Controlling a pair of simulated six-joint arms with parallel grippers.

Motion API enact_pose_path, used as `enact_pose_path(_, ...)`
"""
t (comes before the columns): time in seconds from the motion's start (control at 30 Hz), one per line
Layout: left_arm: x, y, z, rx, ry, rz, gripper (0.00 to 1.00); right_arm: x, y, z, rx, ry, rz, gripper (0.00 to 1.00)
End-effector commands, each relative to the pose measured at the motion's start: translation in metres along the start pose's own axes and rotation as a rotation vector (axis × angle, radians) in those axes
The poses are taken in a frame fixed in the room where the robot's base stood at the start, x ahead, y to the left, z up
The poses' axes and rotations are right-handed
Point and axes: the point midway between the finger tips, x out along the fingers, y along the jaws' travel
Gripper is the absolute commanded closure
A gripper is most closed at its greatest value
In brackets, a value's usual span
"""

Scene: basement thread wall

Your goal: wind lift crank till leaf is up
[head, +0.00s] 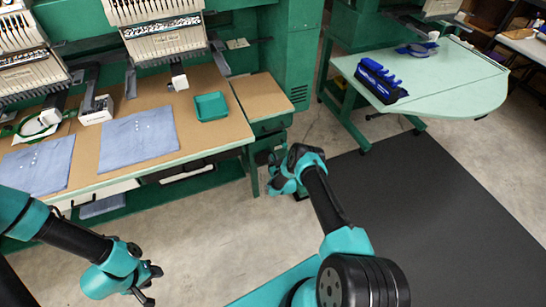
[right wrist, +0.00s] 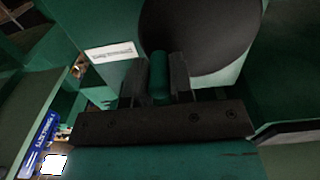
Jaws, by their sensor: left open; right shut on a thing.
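My right gripper (head: 274,168) is at the right end of the brown-topped bench, low beside its green leg. In the right wrist view, its two dark fingers (right wrist: 162,88) are shut on an upright green crank handle (right wrist: 159,72). The rest of the crank is hidden or too dark to make out. A narrow brown leaf (head: 262,97) adjoins the bench's right end, above the gripper; its exact height against the bench top is hard to tell. My left gripper (head: 151,286) is open and empty over the floor in front of the bench.
The bench top (head: 222,138) holds blue cloths (head: 138,136) and a green tray (head: 211,106) below embroidery heads. A pale green table (head: 460,85) with a blue rack (head: 381,79) stands at right. A dark mat (head: 440,220) covers clear floor.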

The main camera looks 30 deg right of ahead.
Motion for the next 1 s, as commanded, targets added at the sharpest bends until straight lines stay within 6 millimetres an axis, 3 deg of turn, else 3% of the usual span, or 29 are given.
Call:
enact_pose_path(0.1,0.0,0.0,0.0,0.0,0.0,0.0,0.57,0.0,0.003,0.012,-0.002,-0.007,-0.002,1.0)
enact_pose_path(0.47,0.0,0.0,0.0,0.0,0.0,0.0,0.57,0.0,0.001,0.016,-0.001,-0.011,-0.007,1.0)
enact_pose_path(0.8,0.0,0.0,0.0,0.0,0.0,0.0,0.57,-0.002,-0.02,0.048,0.0,-0.013,-0.017,1.0)
enact_pose_path(1.0,0.0,0.0,0.0,0.0,0.0,0.0,0.57,-0.002,-0.024,0.053,0.001,-0.013,-0.02,1.0)
